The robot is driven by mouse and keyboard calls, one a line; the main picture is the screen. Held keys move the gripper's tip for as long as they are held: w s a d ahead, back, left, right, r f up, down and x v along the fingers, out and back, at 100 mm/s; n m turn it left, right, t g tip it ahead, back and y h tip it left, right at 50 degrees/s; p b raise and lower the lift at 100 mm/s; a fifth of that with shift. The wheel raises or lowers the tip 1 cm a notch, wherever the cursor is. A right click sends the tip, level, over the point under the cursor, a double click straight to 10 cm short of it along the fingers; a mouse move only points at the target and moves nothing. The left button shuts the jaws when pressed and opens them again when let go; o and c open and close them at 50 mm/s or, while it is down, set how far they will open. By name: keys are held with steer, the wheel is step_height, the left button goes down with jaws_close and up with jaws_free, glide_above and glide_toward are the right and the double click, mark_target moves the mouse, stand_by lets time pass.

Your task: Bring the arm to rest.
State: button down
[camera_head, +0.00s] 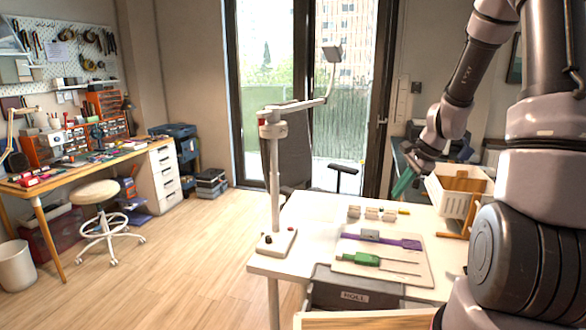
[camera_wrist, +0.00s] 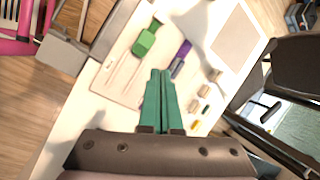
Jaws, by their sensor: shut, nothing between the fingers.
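My gripper (camera_head: 403,184) has green fingers and hangs in the air at the end of my arm, over the right back part of the white table (camera_head: 310,215). In the wrist view my gripper (camera_wrist: 160,75) has its two green fingers together with nothing between them. A green-handled tool (camera_head: 362,258) with thin prongs and a purple tool (camera_head: 385,240) lie on a pale board (camera_head: 418,276) on the table. They also show beyond my fingers in the wrist view, the green tool (camera_wrist: 146,40) and part of the purple one (camera_wrist: 182,56).
A post with a bent arm (camera_head: 275,180) stands on the table's left side. A white basket (camera_head: 452,198) is close to the right of my gripper. Small blocks (camera_head: 371,213) lie at the table's back. A workbench (camera_head: 90,160) and stool (camera_head: 98,193) stand far left; the floor between is clear.

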steer(key=s+a+r+n+t+h, duration=0.1)
steer(key=s+a+r+n, duration=0.2)
steer(key=r, duration=0.5)
steer(key=s+a+r+n+t, duration=0.1)
steer(key=s+a+r+n, duration=0.15)
steer(key=s+r, duration=0.45)
steer(key=s+r+n+t+h, duration=0.1)
steer(key=s+r+n, duration=0.4)
steer(key=s+r, duration=0.5)
steer(key=shift+s+r+t, duration=0.4)
steer(key=shift+s+t, duration=0.25)
steer(key=shift+t, duration=0.15)
